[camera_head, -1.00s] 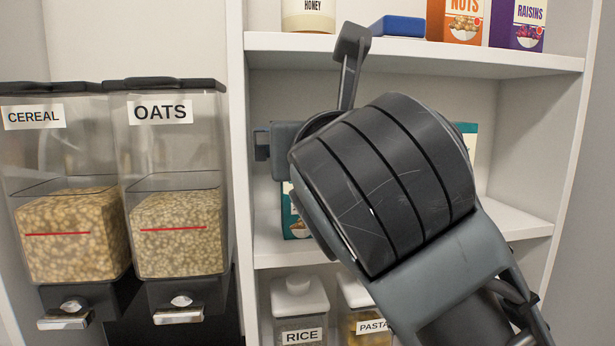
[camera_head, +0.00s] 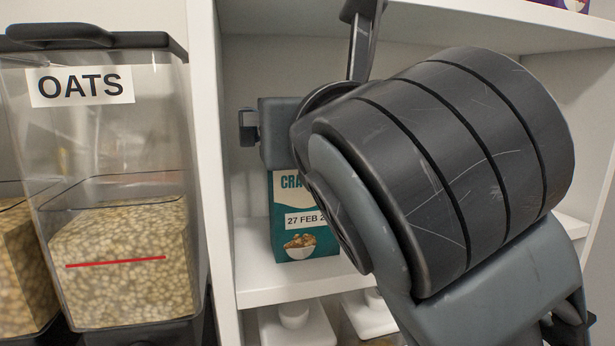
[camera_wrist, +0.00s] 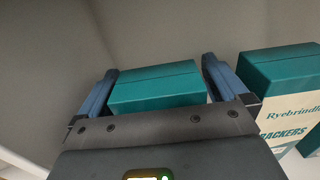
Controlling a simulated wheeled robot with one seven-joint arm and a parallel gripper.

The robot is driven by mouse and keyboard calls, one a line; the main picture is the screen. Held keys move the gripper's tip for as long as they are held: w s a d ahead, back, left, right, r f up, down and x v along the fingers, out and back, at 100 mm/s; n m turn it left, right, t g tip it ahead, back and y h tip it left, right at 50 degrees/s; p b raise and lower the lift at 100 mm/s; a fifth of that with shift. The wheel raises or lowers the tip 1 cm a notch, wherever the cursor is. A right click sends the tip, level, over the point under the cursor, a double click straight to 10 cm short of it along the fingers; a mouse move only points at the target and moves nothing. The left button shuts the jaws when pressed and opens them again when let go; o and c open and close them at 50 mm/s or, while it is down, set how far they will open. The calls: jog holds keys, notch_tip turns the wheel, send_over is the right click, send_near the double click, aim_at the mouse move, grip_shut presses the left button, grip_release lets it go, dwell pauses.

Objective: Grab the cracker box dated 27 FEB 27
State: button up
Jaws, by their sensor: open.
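A teal cracker box (camera_head: 291,252) stands upright on the middle shelf in the head view. Its white label reads "27 FEB 2", with the end hidden behind my wrist. My gripper (camera_wrist: 160,68) is open in the wrist view, with one finger on each side of a teal box (camera_wrist: 157,88). This appears to be the same box; its date does not show there. I cannot tell whether the fingers touch it. A second teal cracker box (camera_wrist: 280,68), marked "Ryebrindle", stands just right of the right finger. My wrist hides the fingers and this second box in the head view.
A white shelf upright (camera_head: 207,150) stands close left of my wrist, with the oats dispenser (camera_head: 120,200) beyond it. The upper shelf board (camera_head: 450,18) is overhead. White-lidded jars (camera_head: 293,318) stand on the shelf below.

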jog(key=c, duration=1.4)
jog(key=shift+c, duration=0.2)
jog(key=shift+r, duration=0.1)
